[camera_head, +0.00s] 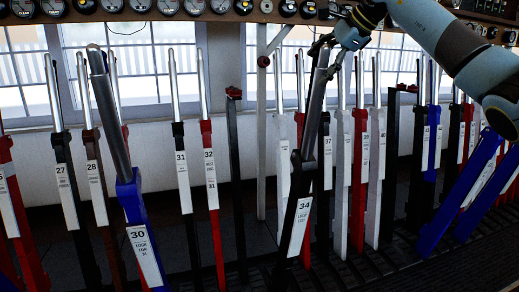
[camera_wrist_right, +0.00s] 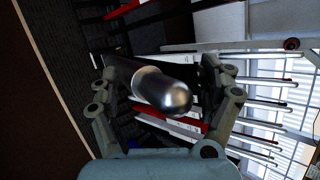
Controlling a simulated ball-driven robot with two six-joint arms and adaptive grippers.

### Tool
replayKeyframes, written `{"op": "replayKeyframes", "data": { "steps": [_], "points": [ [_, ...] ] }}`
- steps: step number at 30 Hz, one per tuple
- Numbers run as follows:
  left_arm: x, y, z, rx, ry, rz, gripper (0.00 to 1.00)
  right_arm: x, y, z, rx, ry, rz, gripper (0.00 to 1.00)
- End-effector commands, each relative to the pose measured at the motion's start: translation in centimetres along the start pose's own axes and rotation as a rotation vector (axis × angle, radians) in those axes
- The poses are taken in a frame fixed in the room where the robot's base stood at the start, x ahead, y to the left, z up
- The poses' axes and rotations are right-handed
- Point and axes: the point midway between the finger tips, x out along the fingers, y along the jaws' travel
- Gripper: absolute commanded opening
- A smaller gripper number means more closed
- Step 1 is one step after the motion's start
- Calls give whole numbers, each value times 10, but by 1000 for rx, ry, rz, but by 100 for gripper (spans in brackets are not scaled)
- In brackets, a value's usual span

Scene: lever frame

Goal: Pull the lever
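Lever 34 (camera_head: 299,205) has a black body, a white label with the number 34 and a bare metal handle (camera_head: 314,115). It leans out of the row towards me, its top tilted to the right. My right gripper (camera_head: 326,58) is at the top of this handle, coming in from the upper right. In the right wrist view, the rounded metal handle end (camera_wrist_right: 168,92) lies between the two spread fingers (camera_wrist_right: 168,80). Gaps show beside the handle, so the gripper looks open around it. Contact cannot be told. My left gripper is not in view.
Blue lever 30 (camera_head: 139,232) also leans out, at the left. Red lever 32 (camera_head: 213,190), black lever 31 (camera_head: 184,175) and white levers (camera_head: 341,180) stand in the row. Blue levers (camera_head: 462,195) lean at the right. Round dials line a shelf (camera_head: 150,14) above.

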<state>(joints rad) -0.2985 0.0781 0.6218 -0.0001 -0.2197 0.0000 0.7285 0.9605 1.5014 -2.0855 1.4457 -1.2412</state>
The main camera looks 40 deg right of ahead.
Motion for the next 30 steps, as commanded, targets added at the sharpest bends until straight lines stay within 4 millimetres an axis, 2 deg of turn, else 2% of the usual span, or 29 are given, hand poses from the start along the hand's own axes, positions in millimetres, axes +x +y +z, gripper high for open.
{"op": "replayKeyframes", "data": {
  "steps": [10,24,27,30],
  "points": [
    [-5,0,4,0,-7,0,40,-3,0,2,1,-1,8,77],
    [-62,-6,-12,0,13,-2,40,-66,-37,28,0,-2,4,77],
    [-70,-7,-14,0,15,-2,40,-74,-41,31,1,-1,4,77],
    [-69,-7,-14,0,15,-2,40,-74,-40,32,1,-1,5,77]
  ]
}}
